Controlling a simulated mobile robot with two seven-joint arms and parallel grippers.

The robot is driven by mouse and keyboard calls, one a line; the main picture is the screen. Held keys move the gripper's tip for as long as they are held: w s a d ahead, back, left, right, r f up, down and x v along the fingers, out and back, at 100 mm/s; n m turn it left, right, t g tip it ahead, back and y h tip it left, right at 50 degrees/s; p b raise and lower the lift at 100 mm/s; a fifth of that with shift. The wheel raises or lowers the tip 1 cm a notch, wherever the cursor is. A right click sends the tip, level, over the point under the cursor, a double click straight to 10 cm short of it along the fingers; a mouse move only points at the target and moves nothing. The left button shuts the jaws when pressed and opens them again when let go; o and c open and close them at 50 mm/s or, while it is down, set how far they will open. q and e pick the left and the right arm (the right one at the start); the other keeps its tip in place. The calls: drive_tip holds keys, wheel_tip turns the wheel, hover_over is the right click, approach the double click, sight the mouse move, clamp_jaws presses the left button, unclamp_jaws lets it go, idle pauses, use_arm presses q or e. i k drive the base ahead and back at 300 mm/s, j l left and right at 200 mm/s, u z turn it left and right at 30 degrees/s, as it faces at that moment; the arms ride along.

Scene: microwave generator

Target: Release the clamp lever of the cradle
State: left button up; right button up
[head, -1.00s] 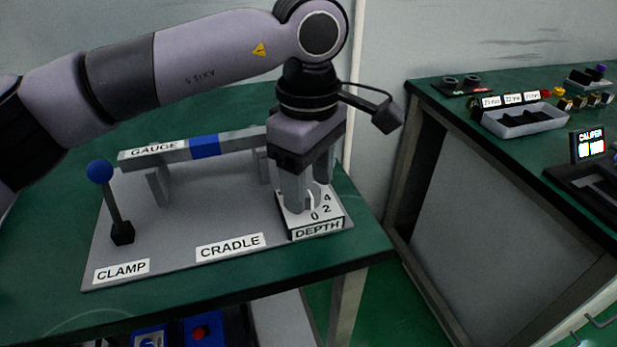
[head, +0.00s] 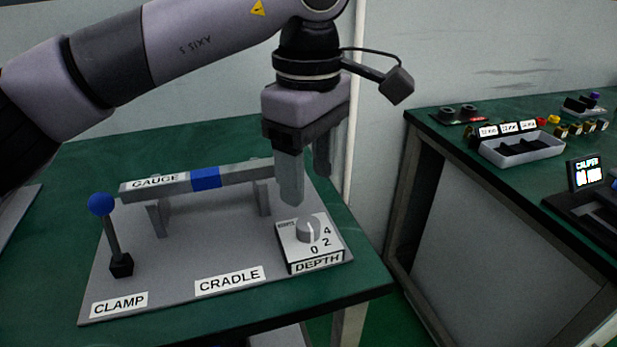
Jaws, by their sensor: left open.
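The clamp lever (head: 112,238) stands nearly upright at the left of the cradle plate (head: 190,245), tilted slightly left, with a blue ball knob (head: 101,203) on top and a black base. A CLAMP label lies in front of it. The depth dial (head: 308,230) is on a box at the plate's right end. My left gripper (head: 308,190) is open and empty above the dial, apart from it and far to the right of the lever. My right gripper is out of view.
A gauge bar (head: 240,175) with a blue band (head: 205,178) rests on two supports across the back of the plate. A second bench at right holds a grey tray (head: 522,148) and a caliper display (head: 584,173). The plate's middle is free.

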sight(99, 203)
drive_tip(key=k, duration=1)
